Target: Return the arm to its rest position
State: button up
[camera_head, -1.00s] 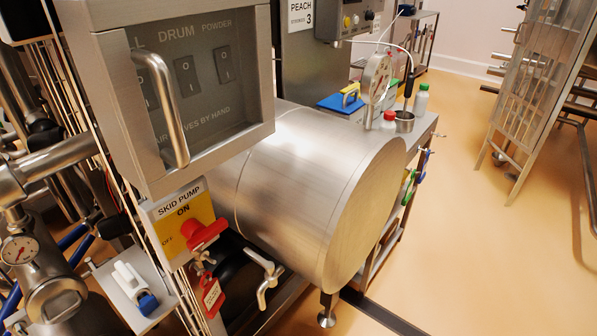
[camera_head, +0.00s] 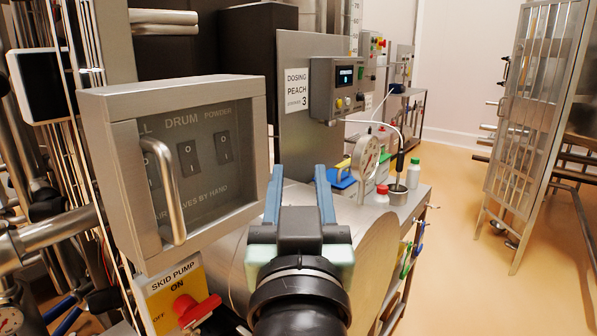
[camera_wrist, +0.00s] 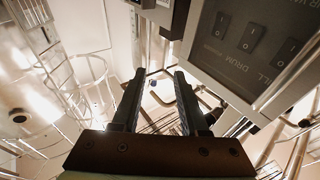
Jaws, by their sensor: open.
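My gripper (camera_head: 299,192) is in the lower middle of the head view, with its two blue fingers spread apart and pointing up. It is open, with nothing between the fingers. It appears in front of the steel drum (camera_head: 378,262) and hides part of it. In the wrist view my gripper (camera_wrist: 155,82) shows two dark fingers apart with empty space between them. The switch box (camera_head: 190,150), with a clear door and a bar handle, is just left of my gripper. Its switches also show at the upper right of the wrist view (camera_wrist: 252,32).
The skid pump panel (camera_head: 176,290) with its red handle is below the switch box. Behind the drum are a dosing panel (camera_head: 296,100), a dial gauge (camera_head: 365,160) and bottles (camera_head: 414,172) on a bench. A metal rack (camera_head: 530,130) stands right. The floor (camera_head: 465,220) between is clear.

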jog(key=s+r+t, duration=0.7)
jog(key=s+r, duration=0.4)
jog(key=r, duration=0.5)
notch_tip(320, 180, up, 16)
jog(key=p, duration=1.5)
jog(key=shift+a+f, duration=0.15)
jog(key=shift+w, duration=0.1)
